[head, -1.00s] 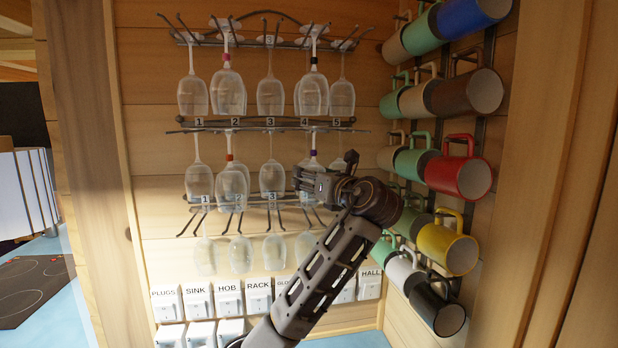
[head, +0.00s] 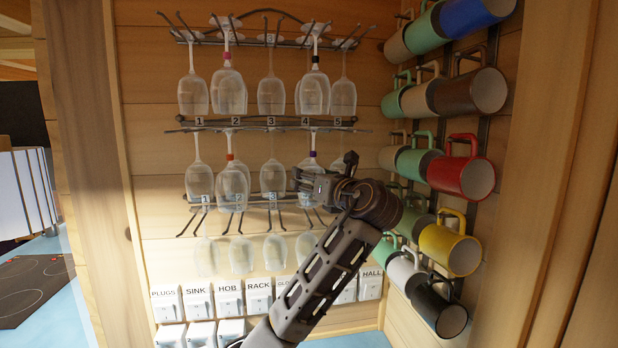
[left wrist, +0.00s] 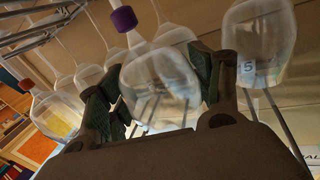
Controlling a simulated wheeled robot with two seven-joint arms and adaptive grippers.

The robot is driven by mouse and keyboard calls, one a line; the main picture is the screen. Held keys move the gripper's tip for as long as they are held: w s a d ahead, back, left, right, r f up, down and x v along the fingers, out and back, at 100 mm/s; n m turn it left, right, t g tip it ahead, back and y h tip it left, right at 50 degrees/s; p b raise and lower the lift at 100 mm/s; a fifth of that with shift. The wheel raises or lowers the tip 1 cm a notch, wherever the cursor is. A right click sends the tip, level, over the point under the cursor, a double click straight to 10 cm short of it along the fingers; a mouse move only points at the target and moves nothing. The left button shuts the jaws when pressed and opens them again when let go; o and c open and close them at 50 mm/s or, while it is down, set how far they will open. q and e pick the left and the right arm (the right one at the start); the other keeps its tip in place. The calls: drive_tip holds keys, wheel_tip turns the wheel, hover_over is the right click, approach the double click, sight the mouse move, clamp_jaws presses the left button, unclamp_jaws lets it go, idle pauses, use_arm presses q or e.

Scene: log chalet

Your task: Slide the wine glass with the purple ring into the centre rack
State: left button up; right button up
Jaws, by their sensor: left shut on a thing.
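The wine glass with the purple ring (head: 312,154) hangs upside down at place 4 of the centre rack (head: 262,122), its foot up by the rack. My left gripper (head: 303,182) is shut around its bowl from the right and partly hides it. In the left wrist view, the glass bowl (left wrist: 160,88) is between the two dark green finger pads, with the purple ring (left wrist: 123,18) above it. Whether the foot is seated between the rack's rods is too small to tell. My right gripper is not in view.
A glass with an orange-red ring (head: 230,157) and other clear glasses hang to the left. The upper rack (head: 285,43) holds several glasses. Coloured mugs, including a red one (head: 463,170), hang close to the right of my wrist. Labelled switches (head: 198,300) sit below.

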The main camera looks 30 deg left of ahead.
use_arm(q)
drive_tip(key=shift+s, duration=0.25)
drive_tip(key=o, duration=0.9)
drive_tip(key=shift+v, duration=3.5)
idle(3.3)
